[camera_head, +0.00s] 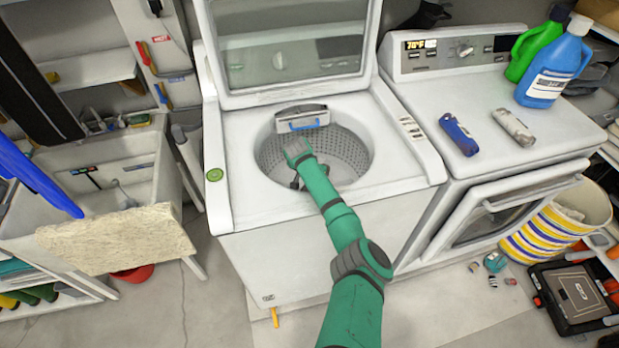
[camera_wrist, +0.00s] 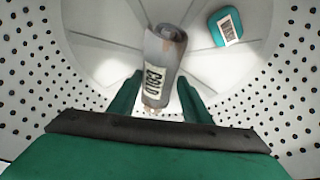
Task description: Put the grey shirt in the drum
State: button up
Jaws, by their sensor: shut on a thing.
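The grey shirt (camera_wrist: 164,60) is a rolled grey bundle with a white lettered label. In the wrist view it sits between the two green fingers of my gripper (camera_wrist: 160,97), which is shut on it. The drum (camera_head: 343,151) is the perforated tub of the open top-loading washer. My green arm reaches down into it, and the gripper's end is inside the drum in the head view (camera_head: 297,183). The drum's perforated wall (camera_wrist: 40,75) surrounds the gripper in the wrist view. The shirt cannot be made out in the head view.
A teal labelled bundle (camera_wrist: 226,27) lies on the drum floor beside the shirt. The washer lid (camera_head: 290,60) stands raised behind the opening. A dryer (camera_head: 480,110) at right carries blue and grey rolls and two bottles. A sink (camera_head: 110,190) stands at left.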

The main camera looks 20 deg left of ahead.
jog(key=shift+d+f, duration=0.1)
jog(key=shift+f, duration=0.1)
jog(key=o, duration=1)
jog(key=shift+s, duration=0.1)
jog(key=shift+o, duration=1.3)
jog(key=shift+s+a+f, duration=0.1)
jog(key=shift+s+a, duration=0.05)
jog(key=shift+a, duration=0.1)
jog(key=shift+a, duration=0.1)
jog(key=shift+r, duration=0.55)
jog(key=v, duration=1.2)
jog(key=shift+r, duration=0.25)
jog(key=shift+w, duration=0.25)
